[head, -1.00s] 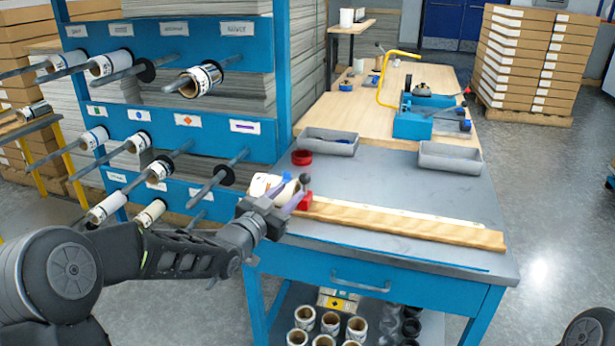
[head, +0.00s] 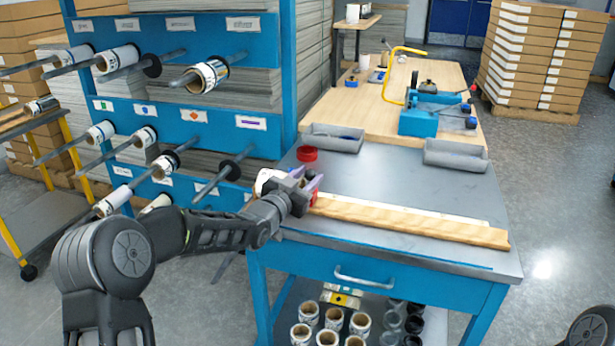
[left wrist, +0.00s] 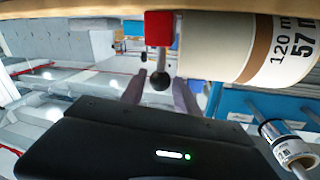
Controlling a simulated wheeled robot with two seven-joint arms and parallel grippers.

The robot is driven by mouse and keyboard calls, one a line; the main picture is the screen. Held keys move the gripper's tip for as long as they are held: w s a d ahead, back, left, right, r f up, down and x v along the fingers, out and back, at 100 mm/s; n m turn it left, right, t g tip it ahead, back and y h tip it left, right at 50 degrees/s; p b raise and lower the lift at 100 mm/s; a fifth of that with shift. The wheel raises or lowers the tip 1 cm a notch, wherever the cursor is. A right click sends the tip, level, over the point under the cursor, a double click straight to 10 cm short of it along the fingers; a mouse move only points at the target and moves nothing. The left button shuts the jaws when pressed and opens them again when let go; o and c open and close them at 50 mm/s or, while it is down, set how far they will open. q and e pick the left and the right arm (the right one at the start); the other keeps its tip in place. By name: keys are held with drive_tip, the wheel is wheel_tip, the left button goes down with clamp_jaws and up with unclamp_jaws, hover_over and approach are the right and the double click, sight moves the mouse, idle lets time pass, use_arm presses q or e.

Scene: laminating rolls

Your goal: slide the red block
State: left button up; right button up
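The red block (left wrist: 159,29) sits at the left end of a wooden bar (head: 420,220) on the blue-framed table. In the left wrist view, a short rod with a black ball knob (left wrist: 159,80) sticks out of the block. My left gripper (head: 315,183) is at the block, hiding most of it in the head view. Its two purple-grey fingers (left wrist: 158,90) stand on either side of the knob, looking open with narrow gaps. A labelled roll (left wrist: 265,45) lies right beside the block. My right gripper is not in view.
A red ring (head: 307,153) and two grey trays (head: 332,138) (head: 456,154) lie behind the bar. A blue rack (head: 200,140) with rolls on rods stands left of the table. The tabletop (head: 400,180) between the bar and trays is clear.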

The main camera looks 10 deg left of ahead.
use_arm(q)
clamp_jaws()
idle(0.3)
idle(1.1)
